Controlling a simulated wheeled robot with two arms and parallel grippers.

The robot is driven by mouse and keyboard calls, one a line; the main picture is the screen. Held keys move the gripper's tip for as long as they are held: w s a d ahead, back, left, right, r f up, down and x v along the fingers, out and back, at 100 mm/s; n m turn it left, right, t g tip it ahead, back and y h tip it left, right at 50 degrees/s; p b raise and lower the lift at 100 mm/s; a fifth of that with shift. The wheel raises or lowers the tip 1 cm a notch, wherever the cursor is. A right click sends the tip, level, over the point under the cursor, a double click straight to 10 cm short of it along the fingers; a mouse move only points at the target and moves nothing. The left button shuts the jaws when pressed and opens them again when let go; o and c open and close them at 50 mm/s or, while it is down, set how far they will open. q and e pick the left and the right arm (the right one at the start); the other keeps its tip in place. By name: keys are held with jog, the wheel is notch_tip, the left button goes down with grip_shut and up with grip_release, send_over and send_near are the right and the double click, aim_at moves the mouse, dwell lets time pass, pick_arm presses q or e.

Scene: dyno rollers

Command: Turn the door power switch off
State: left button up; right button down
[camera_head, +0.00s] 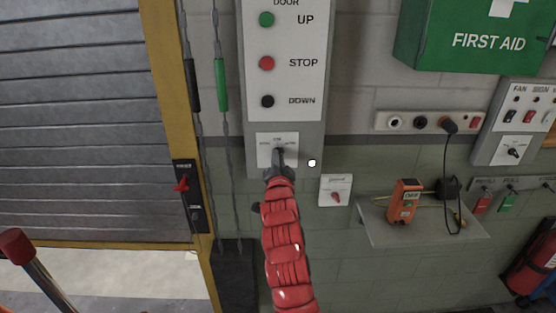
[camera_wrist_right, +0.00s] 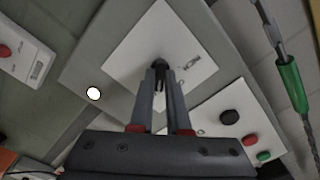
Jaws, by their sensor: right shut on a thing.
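The grey door control panel (camera_head: 312,135) hangs on the wall with UP, STOP and DOWN buttons. A white plate (camera_head: 263,155) near its lower end carries a small black switch knob (camera_wrist_right: 160,64). The plate's lettering is too small to read for certain. My right gripper (camera_head: 279,163) reaches up from below, its fingers closed on the knob. The wrist view shows both grey fingers (camera_wrist_right: 159,88) on either side of the knob's lower part. The gripper hides part of the knob in the head view, so its exact setting is unclear. My left gripper is not in view.
A white dot (camera_head: 312,163) shows at the panel's right edge. A box with a red knob (camera_head: 336,196) is below right. A shelf (camera_head: 385,232) holds an orange device (camera_head: 404,201). Cords (camera_head: 220,85) hang left, beside the yellow door frame (camera_head: 164,90).

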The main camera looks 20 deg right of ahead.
jog(key=shift+f+n+b, duration=0.1)
jog(key=shift+n+b, duration=4.65)
jog(key=shift+n, duration=0.15)
jog(key=c, duration=0.9)
grip_release()
